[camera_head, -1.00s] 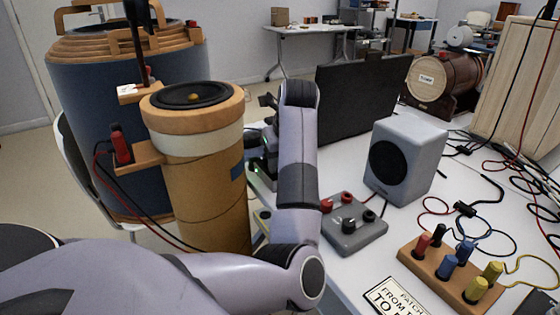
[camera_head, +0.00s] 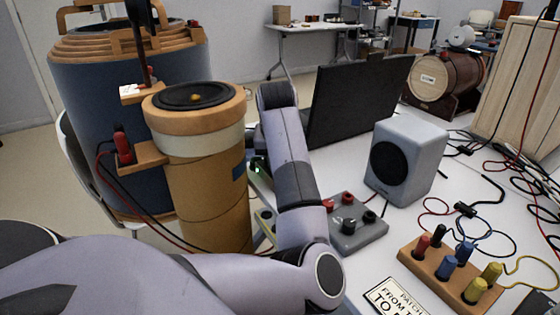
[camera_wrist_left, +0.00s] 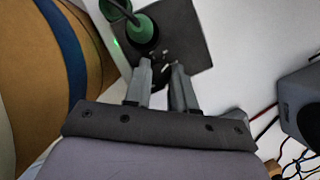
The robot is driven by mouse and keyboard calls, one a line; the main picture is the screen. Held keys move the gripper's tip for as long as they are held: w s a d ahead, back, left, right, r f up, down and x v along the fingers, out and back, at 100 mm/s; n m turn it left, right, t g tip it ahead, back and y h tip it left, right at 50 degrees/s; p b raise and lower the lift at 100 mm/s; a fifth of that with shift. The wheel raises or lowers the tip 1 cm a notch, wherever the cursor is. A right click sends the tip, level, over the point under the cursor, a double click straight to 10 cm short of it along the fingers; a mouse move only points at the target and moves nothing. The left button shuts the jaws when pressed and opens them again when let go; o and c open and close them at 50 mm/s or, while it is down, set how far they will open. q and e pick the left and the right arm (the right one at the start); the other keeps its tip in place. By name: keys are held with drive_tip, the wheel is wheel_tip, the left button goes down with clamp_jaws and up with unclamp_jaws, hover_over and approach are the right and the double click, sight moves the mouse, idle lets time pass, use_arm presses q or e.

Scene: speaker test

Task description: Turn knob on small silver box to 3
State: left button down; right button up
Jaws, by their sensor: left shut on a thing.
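My left gripper (camera_wrist_left: 162,68) shows in the left wrist view, its two fingers close together at a dark panel (camera_wrist_left: 187,30). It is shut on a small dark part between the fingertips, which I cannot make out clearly. A green round piece with a dark top (camera_wrist_left: 143,30) stands just beyond the left finger, and a green light glows to its left. In the head view my left arm hides this gripper, and a green light shows left of the arm. A small grey box (camera_head: 368,236) with red and black knobs or terminals sits right of the arm. My right gripper is not in view.
A grey speaker (camera_head: 424,165) and a black upright panel (camera_head: 350,95) stand behind the grey box. A wooden block with coloured plugs (camera_head: 437,270) and loose cables lie at the right. A tall brown cylinder (camera_head: 205,200) stands close left of my arm.

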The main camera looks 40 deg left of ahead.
use_arm(q)
drive_tip(key=shift+m, duration=0.3)
drive_tip(key=c, duration=0.9)
unclamp_jaws()
drive_tip(key=shift+c, duration=0.2)
drive_tip(key=v, duration=0.7)
drive_tip(key=shift+p, duration=0.45)
drive_tip(key=shift+r, duration=0.15)
